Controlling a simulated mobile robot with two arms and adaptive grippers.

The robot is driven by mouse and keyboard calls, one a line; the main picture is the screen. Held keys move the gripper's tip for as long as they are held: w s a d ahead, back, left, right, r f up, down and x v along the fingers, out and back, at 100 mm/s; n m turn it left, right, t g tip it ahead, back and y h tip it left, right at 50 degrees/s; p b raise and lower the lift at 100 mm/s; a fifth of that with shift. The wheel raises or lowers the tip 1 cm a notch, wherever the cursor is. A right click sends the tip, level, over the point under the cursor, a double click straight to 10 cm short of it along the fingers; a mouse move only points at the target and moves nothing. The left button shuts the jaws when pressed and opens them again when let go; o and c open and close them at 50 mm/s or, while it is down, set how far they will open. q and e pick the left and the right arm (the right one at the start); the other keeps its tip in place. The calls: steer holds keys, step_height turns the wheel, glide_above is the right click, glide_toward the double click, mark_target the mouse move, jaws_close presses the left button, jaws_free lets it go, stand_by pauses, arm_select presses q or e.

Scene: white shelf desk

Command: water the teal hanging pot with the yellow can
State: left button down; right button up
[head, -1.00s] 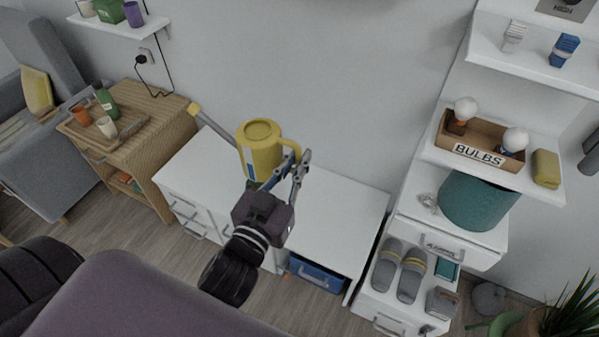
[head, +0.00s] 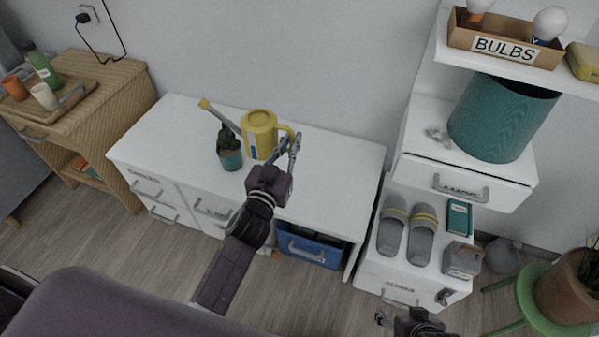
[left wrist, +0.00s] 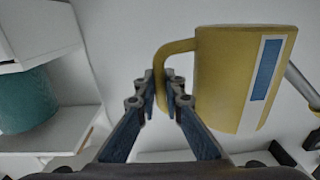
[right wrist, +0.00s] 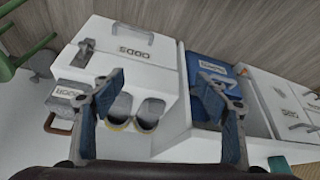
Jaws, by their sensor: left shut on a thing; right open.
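The yellow can (head: 260,135) is upright above the white desk, its long spout pointing left. I cannot tell if its base touches the desktop. My left gripper (head: 293,150) is shut on its handle from the right; the left wrist view shows the fingers (left wrist: 166,95) around the handle, beside the can body (left wrist: 225,80). My right gripper (head: 413,318) is open and empty low at the front; its fingers also show in the right wrist view (right wrist: 155,85). A large teal cylinder (head: 503,115) stands in the right shelf. I see no hanging pot now.
A cactus in a small teal pot (head: 229,160) stands just left of the can. The right shelf unit holds a BULBS box (head: 505,48) and slippers (head: 408,232). A wooden cabinet with a tray (head: 70,100) is at left. The right part of the desktop (head: 340,165) is clear.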

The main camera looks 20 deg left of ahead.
arm_select(q)
steer(key=w+f+b, duration=0.3)
steer(key=f+b, duration=0.1)
steer(key=f, duration=0.2)
steer(key=w+f+b, duration=0.3)
steer(key=f+b, duration=0.2)
steer(key=f, duration=0.2)
steer(key=shift+w+d+h, duration=0.15)
steer(key=shift+w+h, duration=0.1)
steer(key=shift+h, duration=0.05)
arm_select(e)
step_height(320, 180, up, 7)
steer(key=t, duration=0.1)
steer(key=shift+w+t, duration=0.3)
steer(key=shift+t, duration=0.1)
arm_select(q)
steer(key=shift+f, duration=0.1)
arm_select(e)
steer(key=shift+f, duration=0.15)
